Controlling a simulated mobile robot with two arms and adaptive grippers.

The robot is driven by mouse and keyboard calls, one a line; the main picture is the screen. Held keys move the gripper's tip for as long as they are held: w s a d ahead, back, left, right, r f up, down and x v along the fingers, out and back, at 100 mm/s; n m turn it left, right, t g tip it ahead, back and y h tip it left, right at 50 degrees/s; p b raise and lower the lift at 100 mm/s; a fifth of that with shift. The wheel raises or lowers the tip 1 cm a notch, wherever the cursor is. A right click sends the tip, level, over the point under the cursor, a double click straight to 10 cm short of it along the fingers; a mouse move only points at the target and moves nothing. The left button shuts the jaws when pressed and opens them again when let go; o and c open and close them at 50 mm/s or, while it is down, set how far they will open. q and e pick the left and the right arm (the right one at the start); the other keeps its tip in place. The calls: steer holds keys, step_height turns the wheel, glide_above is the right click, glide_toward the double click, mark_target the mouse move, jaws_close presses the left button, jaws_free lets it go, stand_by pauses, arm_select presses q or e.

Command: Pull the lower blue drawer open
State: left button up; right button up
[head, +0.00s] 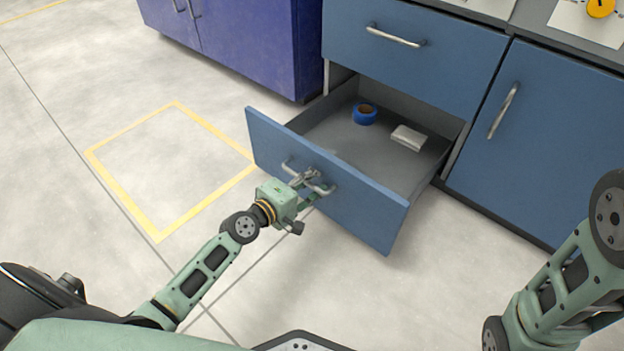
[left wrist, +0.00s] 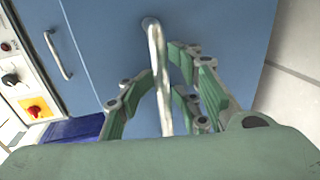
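The lower blue drawer (head: 355,205) stands pulled well out from the cabinet, below a shut upper drawer (head: 440,50). Its metal bar handle (head: 288,168) is on the front panel. My left gripper (head: 312,180) is at this handle.
A roll of blue tape (head: 365,114) and a small whitish packet (head: 408,137) lie inside the drawer. A blue cabinet door (head: 550,150) is shut on the right. A purple cabinet (head: 245,40) stands at the back left. The floor in front is clear.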

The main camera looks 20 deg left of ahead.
arm_select(q)
steer(key=shift+s, duration=0.1)
steer(key=shift+s+a, duration=0.1)
steer(key=shift+s, duration=0.2)
steer(key=v, duration=1.1)
steer(key=shift+s, duration=0.1)
